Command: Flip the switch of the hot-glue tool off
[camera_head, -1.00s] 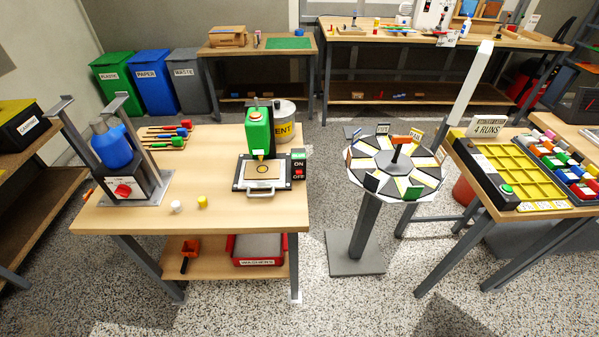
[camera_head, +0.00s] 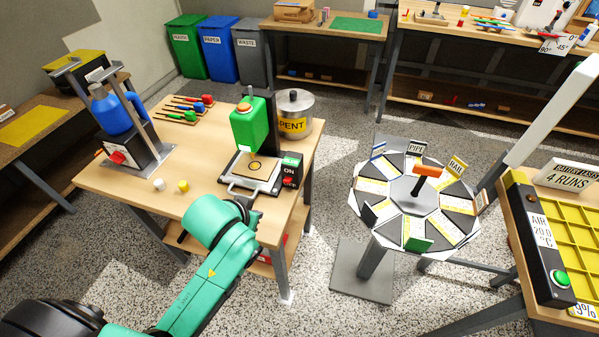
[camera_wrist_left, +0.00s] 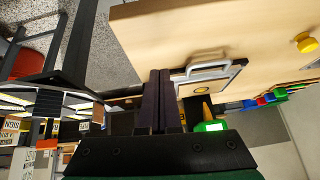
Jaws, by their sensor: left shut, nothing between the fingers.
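A green upright tool (camera_head: 250,125), apparently the hot-glue tool, stands over a flat metal plate with a front handle on the wooden table. A black switch box (camera_head: 290,171) with a green ON label and red lower part is at its right side; the switch position is too small to tell. My left gripper (camera_head: 247,206) is at the table's front edge, in front of the plate, mostly hidden by my wrist. In the left wrist view its dark fingers (camera_wrist_left: 159,75) are together and empty, beside the plate's handle (camera_wrist_left: 208,68). The switch is not clear there. My right gripper is out of view.
A spent can (camera_head: 295,115) stands behind the green tool. A blue bottle in a black stand (camera_head: 130,157) with a red control is at the table's left. A round segmented stand (camera_head: 380,215) is to the right.

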